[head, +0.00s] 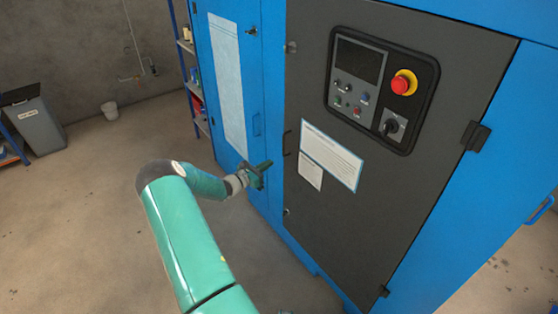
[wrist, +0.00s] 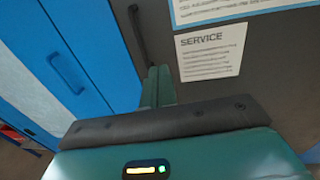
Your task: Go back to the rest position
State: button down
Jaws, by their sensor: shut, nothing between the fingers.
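My gripper (head: 262,170) is at the end of my green arm, in the middle of the head view. It is in front of the blue and grey cabinet, close to the seam between the blue door (head: 228,90) and the dark grey door (head: 370,190). The gripper is shut with nothing in it. In the wrist view its fingers (wrist: 157,85) point up toward the dark handle (wrist: 138,35) of the grey door. Whether they touch the handle cannot be told.
A control panel (head: 382,88) with a red emergency button (head: 404,82) is on the grey door. A blue handle (wrist: 66,73) is on the blue door. The floor at left is clear.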

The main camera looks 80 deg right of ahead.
jog(key=shift+w+a, duration=0.45)
jog(key=shift+a, duration=0.15)
jog(key=w+a+r+m+t+y, duration=0.3)
jog(key=w+a+r, duration=0.35)
jog(key=a, duration=0.45)
jog(key=w+a+r+m+t+y, duration=0.2)
jog(key=w+a+r+m, duration=0.25)
jog(key=a+r, duration=0.5)
jog(key=w+a+r+m+t+y, duration=0.3)
jog(key=w+a+r, duration=0.35)
jog(key=a, duration=0.55)
jog(key=s+a+r+t+y, duration=0.2)
jog(key=a+r, duration=0.1)
jog(key=a, duration=0.8)
jog(key=s+a+r+t+y, duration=0.2)
jog(key=s+a+r+t, duration=0.1)
jog(key=a, duration=0.9)
jog(key=s+a+r+t+y, duration=0.2)
jog(key=a+r+t, duration=0.1)
jog(key=a, duration=0.9)
jog(key=shift+s+r+y, duration=0.15)
jog(key=shift+r+y, duration=0.05)
jog(key=shift+y, duration=0.1)
